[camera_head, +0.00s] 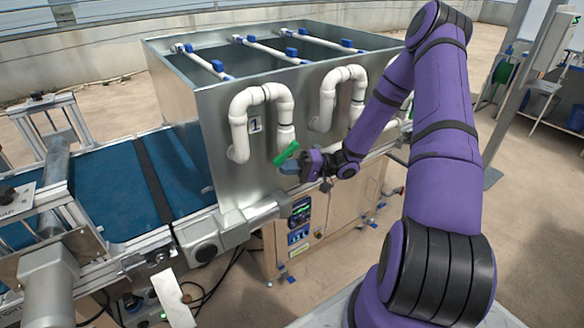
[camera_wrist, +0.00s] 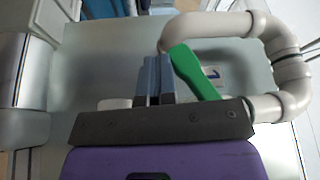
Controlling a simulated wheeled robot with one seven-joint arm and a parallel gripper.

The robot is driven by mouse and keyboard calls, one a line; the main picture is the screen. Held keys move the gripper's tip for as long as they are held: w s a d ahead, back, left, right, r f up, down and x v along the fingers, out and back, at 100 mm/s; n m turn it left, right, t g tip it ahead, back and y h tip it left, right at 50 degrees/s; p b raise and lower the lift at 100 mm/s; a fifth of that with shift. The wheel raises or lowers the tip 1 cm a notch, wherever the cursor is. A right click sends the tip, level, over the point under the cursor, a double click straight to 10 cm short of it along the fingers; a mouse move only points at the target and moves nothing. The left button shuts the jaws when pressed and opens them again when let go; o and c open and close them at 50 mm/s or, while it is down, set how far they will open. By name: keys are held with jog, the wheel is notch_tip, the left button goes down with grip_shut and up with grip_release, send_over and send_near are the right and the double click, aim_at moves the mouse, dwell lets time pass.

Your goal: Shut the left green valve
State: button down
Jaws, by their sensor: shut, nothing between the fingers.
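The left green valve handle (camera_head: 287,153) sits on the left white pipe (camera_head: 262,95), on the front of the metal tank. It lies tilted, its right end higher in the head view. In the wrist view the handle (camera_wrist: 195,73) slants from upper left to lower right, in front of the pipe (camera_wrist: 285,70). My gripper (camera_head: 287,168) is just below the handle in the head view. In the wrist view my gripper's fingers (camera_wrist: 154,68) are together and empty, close to the left of the handle. I cannot tell whether they touch it.
The metal tank (camera_head: 215,130) stands over a blue conveyor belt (camera_head: 100,190). A second white pipe (camera_head: 328,98) is to the right; my arm covers part of that area. A label with a 1 (camera_head: 255,126) is beside the left pipe. A control panel (camera_head: 299,220) sits below.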

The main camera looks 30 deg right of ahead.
jog(key=shift+a+r+m+t+y, duration=0.5)
jog(key=shift+m+t+y, duration=0.2)
jog(key=shift+y, duration=0.3)
jog(key=shift+a+r+m+t+y, duration=0.5)
jog(key=shift+m+t+y, duration=0.15)
jog(key=shift+y, duration=0.35)
jog(key=shift+t, duration=0.25)
